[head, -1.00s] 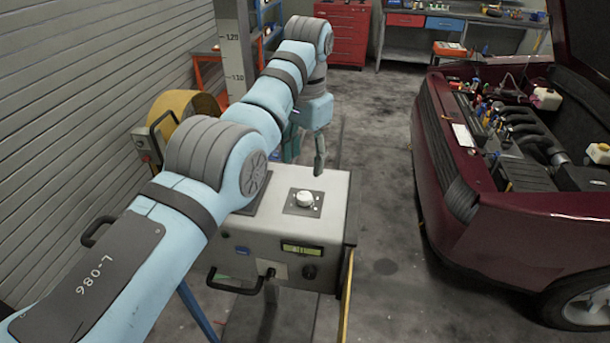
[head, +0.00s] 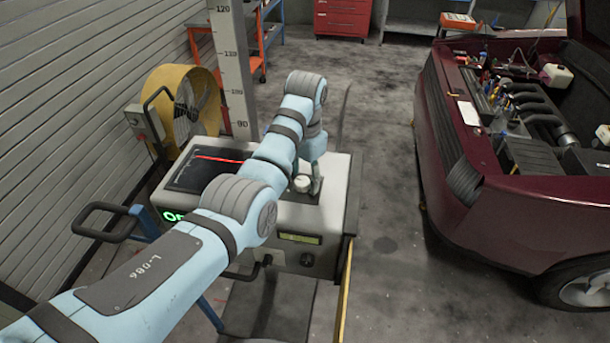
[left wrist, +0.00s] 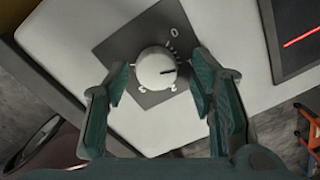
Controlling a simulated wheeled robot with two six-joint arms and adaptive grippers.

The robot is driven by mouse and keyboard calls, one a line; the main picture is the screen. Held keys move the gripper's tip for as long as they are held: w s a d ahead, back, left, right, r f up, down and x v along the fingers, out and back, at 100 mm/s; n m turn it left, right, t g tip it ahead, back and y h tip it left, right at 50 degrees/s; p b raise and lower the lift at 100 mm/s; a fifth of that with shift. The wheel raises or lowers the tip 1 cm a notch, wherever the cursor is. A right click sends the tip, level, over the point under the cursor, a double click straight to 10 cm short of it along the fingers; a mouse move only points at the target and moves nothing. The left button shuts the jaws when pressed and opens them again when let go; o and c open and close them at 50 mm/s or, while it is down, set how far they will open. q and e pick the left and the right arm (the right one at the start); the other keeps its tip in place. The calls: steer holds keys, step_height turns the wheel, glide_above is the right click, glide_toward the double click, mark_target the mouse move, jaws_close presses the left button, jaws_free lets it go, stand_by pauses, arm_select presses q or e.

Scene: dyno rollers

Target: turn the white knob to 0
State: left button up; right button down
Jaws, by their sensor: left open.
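The white knob (head: 302,183) sits on a dark square plate on top of a grey console (head: 292,215). In the left wrist view the knob (left wrist: 156,68) shows a dark pointer line toward the right; the 0 mark is above it to the upper right, with tick marks curving down from it. Another mark lies below the knob, too small to read. My left gripper (head: 316,180) is over the plate, right beside the knob. In the left wrist view its two green fingers (left wrist: 160,85) are open, one on each side of the knob's lower part, with gaps visible. My right gripper is not in view.
A dark screen with a red line (head: 205,168) is on the console's left, with a green readout (head: 173,215) on its front, partly hidden by my arm. A yellow fan (head: 182,105) stands behind left. A dark red car (head: 520,190) is to the right; the floor between is clear.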

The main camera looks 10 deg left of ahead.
arm_select(q)
steer(key=shift+s+r, duration=0.1)
steer(key=shift+s, duration=0.1)
steer(key=shift+s+r, duration=0.1)
steer(key=shift+s, duration=0.05)
steer(key=shift+c, duration=1.4)
steer(key=shift+s, duration=0.1)
steer(key=c, duration=0.9)
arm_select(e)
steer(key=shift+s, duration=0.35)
arm_select(q)
steer(key=shift+n, duration=0.4)
steer(key=n, duration=0.4)
steer(key=shift+n, duration=0.3)
steer(key=n, duration=0.4)
steer(key=shift+w+r+n, duration=0.1)
steer(key=shift+w+n, duration=0.1)
steer(key=shift+n, duration=0.1)
